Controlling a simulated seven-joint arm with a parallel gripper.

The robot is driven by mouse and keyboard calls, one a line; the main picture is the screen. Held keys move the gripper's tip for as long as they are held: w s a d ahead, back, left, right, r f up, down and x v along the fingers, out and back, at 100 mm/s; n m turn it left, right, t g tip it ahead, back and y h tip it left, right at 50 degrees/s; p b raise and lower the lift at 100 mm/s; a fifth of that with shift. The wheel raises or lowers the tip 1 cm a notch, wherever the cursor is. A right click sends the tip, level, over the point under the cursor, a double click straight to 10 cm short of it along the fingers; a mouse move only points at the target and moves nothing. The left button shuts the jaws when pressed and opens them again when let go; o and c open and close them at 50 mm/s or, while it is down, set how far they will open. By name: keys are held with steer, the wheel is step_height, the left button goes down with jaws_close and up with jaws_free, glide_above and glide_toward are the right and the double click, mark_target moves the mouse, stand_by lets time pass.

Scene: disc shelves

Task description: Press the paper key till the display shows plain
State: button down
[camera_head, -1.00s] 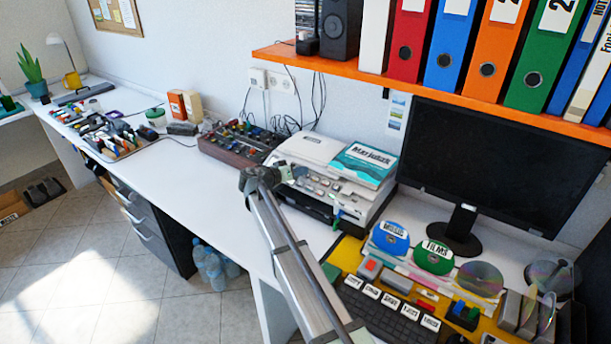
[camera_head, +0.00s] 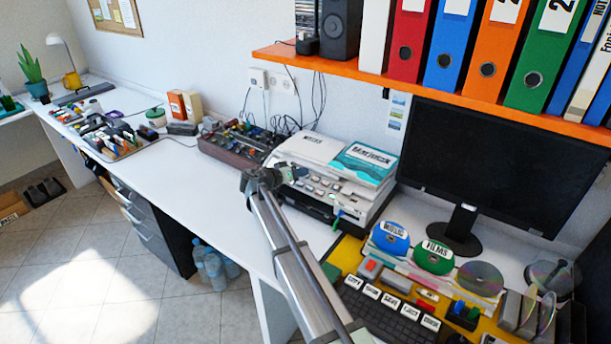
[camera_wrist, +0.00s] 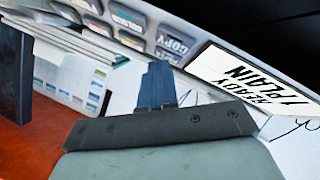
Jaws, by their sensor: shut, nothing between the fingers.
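The printer (camera_head: 350,205) stands on the desk left of the monitor. In the wrist view its display (camera_wrist: 262,85) reads "READY / PLAIN". Its grey keys lie in rows beside the display; one is marked COPY (camera_wrist: 175,42) and another seems to read COLOUR (camera_wrist: 128,17). My gripper (camera_head: 289,172) is at the left end of the printer's key panel. In the wrist view my gripper (camera_wrist: 158,68) is shut and empty, its tip close to a key below COPY. That key's label is partly hidden and I cannot read it. I cannot tell whether the tip touches it.
The monitor (camera_head: 490,165) stands right of the printer, under an orange shelf (camera_head: 400,90) with binders. A box with coloured knobs (camera_head: 235,143) is left of the printer. A keyboard (camera_head: 385,318) and discs lie in front. The desk's left middle is clear.

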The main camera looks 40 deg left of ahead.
steer(key=shift+r, duration=0.1)
steer(key=shift+s+r, duration=0.4)
steer(key=shift+r, duration=0.2)
steer(key=shift+r, duration=0.1)
steer(key=s+r, duration=0.1)
steer(key=r, duration=0.1)
steer(key=s+r, duration=0.1)
steer(key=r, duration=0.1)
steer(key=shift+s+r, duration=0.1)
steer(key=shift+s, duration=0.1)
stand_by(0.4)
stand_by(0.7)
